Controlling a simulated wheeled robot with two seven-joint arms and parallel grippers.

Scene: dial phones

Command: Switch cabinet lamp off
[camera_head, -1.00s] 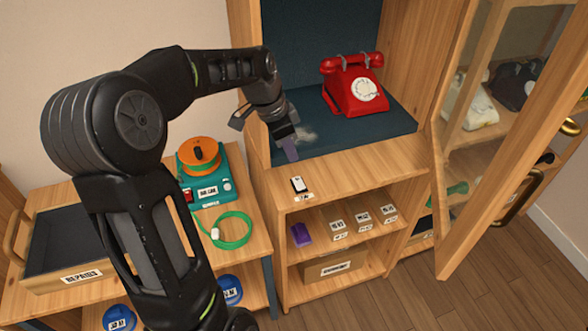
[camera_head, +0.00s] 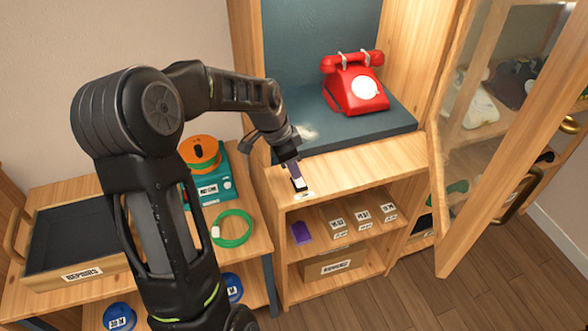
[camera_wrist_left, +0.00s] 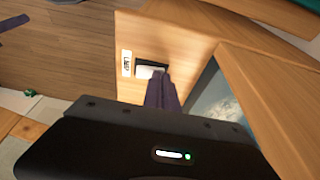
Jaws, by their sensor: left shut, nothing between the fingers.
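The lamp switch (camera_head: 300,186) is a small white rocker in a black frame on the cabinet's wooden ledge. It also shows in the left wrist view (camera_wrist_left: 150,71), beside a white label (camera_wrist_left: 126,63) reading LAMP. My left gripper (camera_head: 296,179) is shut and empty, with its purple fingers pointing down at the switch. In the left wrist view the fingertips (camera_wrist_left: 161,80) overlap the switch's edge and hide part of it. They look at or very near the rocker; I cannot tell whether they touch. The lamp itself is not clearly visible. My right gripper is not in view.
A red dial phone (camera_head: 355,85) sits in the cabinet niche behind the ledge. An open glass door (camera_head: 500,130) stands at the right. A teal device with an orange reel (camera_head: 201,152) and a green cable (camera_head: 233,228) lie on the side table. The ledge right of the switch is clear.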

